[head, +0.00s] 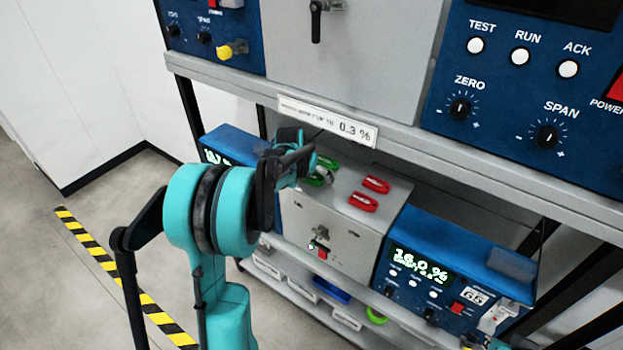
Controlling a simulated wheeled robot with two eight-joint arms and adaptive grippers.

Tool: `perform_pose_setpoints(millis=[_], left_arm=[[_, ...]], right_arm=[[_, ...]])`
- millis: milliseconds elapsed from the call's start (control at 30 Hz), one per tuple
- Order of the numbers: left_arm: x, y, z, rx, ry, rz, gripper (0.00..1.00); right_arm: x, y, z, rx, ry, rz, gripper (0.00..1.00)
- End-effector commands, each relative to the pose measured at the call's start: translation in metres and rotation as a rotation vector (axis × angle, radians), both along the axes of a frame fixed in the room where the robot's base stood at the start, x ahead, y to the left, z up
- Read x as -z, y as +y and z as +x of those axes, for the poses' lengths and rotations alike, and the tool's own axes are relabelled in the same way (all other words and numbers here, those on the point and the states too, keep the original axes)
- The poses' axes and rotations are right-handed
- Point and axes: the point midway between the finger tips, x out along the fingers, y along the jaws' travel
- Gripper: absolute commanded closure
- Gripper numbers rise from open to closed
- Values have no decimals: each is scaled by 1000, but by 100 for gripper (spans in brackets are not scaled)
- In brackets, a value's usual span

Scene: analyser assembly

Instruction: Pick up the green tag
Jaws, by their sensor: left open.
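Green tags (329,163) lie on top of the grey box on the lower shelf, towards its left side. They are partly hidden behind my left gripper, so I cannot tell how many lie there. My left gripper (306,162) is open and comes in from the left, over the left part of the box top, right beside the green tags. I cannot tell whether it touches them.
Two red tags (376,185) lie to the right on the same grey box (335,222). A blue analyser (455,262) stands to its right. The upper shelf edge (420,140) runs close above the box. Small bins (300,285) sit below.

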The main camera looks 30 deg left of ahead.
Motion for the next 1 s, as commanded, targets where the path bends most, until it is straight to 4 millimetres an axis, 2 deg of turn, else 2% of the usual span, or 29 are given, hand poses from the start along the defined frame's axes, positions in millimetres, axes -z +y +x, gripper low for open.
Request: perform_pose_setpoints(millis=[67,267,633,833,1000], left_arm=[[0,0,0,0,0,0,0],[0,0,0,0,0,0,50],[-2,0,0,1,1,0,51],[-18,0,-2,0,0,0,51],[-16,-5,-42,-1,1,0,51]], right_arm=[[0,0,0,0,0,0,100],[0,0,0,0,0,0,100],[0,0,0,0,0,0,100],[-4,0,0,0,0,0,100],[-4,0,0,0,0,0,100]])
